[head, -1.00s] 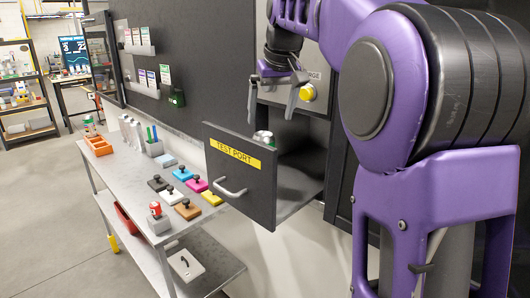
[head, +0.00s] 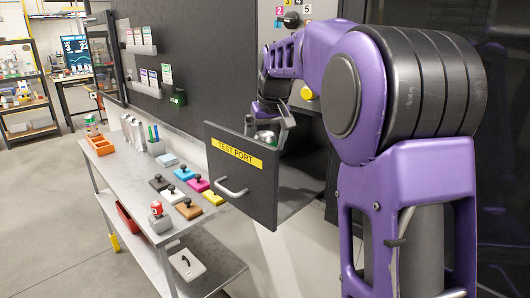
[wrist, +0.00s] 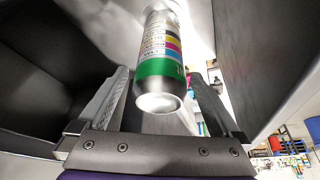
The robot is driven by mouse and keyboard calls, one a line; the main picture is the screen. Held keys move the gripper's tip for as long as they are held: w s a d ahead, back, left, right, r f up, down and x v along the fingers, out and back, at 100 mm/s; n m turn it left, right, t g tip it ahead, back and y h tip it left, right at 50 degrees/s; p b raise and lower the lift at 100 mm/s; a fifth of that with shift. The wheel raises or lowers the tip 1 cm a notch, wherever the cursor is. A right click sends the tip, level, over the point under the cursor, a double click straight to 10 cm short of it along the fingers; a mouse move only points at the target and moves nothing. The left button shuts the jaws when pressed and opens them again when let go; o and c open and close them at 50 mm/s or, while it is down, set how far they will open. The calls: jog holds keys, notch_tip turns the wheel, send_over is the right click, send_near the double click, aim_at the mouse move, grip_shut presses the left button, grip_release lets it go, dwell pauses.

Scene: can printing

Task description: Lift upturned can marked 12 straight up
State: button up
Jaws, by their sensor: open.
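The upturned can (head: 264,138) stands inside the open drawer marked TEST PORT (head: 240,172), mostly hidden by the drawer front and my gripper. In the wrist view the can (wrist: 158,62) shows its bare silver end towards me, a green band and a label with colour bars; a number 12 cannot be read clearly. My gripper (head: 269,124) is low over the drawer, pointing down. In the wrist view its two fingers (wrist: 163,88) are apart, one on each side of the can's line, with visible gaps to the can.
The drawer's walls lie close around my gripper. A yellow button (head: 308,93) is on the panel behind.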

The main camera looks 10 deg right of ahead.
jog(key=c, duration=1.3)
jog(key=shift+r, duration=0.15)
notch_tip(320, 180, up, 8)
jog(key=shift+r, duration=0.9)
